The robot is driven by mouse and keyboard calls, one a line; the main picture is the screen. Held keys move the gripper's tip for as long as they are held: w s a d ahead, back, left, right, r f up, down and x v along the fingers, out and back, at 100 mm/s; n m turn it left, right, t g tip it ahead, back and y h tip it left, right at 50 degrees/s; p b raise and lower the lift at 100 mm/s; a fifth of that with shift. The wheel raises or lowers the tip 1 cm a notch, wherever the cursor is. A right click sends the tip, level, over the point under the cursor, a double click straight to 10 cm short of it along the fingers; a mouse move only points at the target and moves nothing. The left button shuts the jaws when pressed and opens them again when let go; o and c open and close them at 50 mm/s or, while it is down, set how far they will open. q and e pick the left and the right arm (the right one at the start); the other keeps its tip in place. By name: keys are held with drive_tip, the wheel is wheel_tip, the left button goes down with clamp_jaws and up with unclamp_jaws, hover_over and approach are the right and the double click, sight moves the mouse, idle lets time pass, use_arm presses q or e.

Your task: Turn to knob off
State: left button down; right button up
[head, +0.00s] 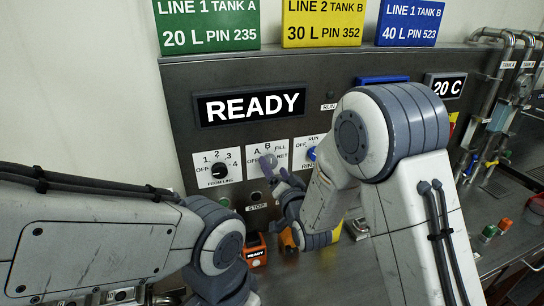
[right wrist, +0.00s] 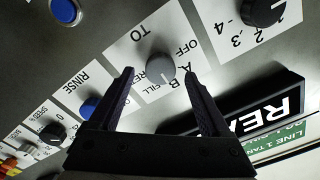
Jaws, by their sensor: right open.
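The control panel (head: 320,80) has several knobs whose plates carry an OFF mark. A grey knob (head: 268,161) sits on a white plate with A, B, FILL and OFF. In the right wrist view this grey knob (right wrist: 160,66) shows between the fingertips of my right gripper (right wrist: 159,76), which is open; I cannot tell whether they touch it. In the head view my right gripper (head: 280,183) is just below the knob. A black knob (head: 219,172) with 1 to 4 is to its left, and a blue knob (head: 312,153) to its right. My left gripper is out of view.
The display (head: 250,106) reads READY. Green, yellow and blue tank signs stand along the panel top. An orange device (head: 255,253) marked READY is low at centre. Pipes with handles (head: 500,95) stand at the right. My right arm covers part of the panel.

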sight(270, 161)
drive_tip(key=shift+p+x, duration=0.3)
drive_tip(key=shift+x, duration=1.05)
clamp_jaws()
